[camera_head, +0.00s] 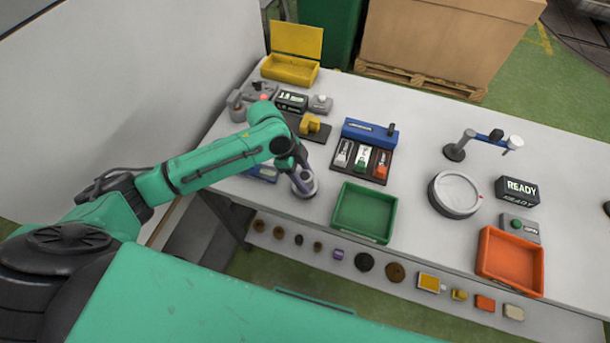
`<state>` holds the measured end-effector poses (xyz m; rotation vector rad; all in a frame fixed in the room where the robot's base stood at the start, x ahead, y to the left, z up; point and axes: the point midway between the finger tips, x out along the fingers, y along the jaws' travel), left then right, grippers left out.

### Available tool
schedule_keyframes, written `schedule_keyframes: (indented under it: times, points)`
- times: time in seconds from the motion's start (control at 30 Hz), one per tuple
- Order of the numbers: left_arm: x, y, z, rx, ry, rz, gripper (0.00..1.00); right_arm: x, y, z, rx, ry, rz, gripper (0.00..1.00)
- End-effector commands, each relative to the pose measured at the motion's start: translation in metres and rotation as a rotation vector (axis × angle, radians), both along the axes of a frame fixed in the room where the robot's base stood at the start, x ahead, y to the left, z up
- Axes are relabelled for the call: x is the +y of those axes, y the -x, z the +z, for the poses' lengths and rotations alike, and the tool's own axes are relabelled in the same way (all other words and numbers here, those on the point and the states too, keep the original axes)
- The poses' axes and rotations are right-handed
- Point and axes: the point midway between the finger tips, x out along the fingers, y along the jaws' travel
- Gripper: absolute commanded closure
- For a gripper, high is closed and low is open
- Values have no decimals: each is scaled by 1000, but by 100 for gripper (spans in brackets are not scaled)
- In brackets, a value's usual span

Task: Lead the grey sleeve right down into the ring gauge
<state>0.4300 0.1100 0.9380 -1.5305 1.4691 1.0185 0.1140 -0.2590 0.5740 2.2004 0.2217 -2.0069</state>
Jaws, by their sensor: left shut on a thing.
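My left gripper (298,172) reaches in from the left and points down at the near side of the table, left of the green tray. It is shut on the grey sleeve (301,180), of which only a small part shows below the fingers. A pale round thing that looks like the ring gauge (308,193) lies right under and around the sleeve's lower end. The gripper hides much of both. I cannot tell how far the sleeve sits inside the ring. My right gripper is not in view.
A green tray (338,221) is close on the right. Behind are a rack (362,160) of tools and a yellow bin (291,72). Further right are a round turntable (455,192), a READY display (519,191) and an orange tray (484,263). Small parts lie along a lower shelf.

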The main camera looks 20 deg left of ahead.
Motion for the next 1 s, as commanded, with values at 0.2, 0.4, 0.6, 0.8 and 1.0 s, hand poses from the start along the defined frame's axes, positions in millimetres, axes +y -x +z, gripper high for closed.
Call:
schedule_keyframes:
  times: [0.2, 0.4, 0.6, 0.8, 1.0]
  points:
    - [0, -1, 1, -1, 1, -1, 100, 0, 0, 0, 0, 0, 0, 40]
    - [0, 0, -2, -1, 1, 0, 100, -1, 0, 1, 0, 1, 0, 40]
    - [0, -1, -4, -2, 1, 1, 100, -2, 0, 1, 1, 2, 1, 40]
    - [0, 0, -5, -1, 1, 0, 100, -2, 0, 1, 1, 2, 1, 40]
    - [0, 0, -5, 0, 1, 0, 100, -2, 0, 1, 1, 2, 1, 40]
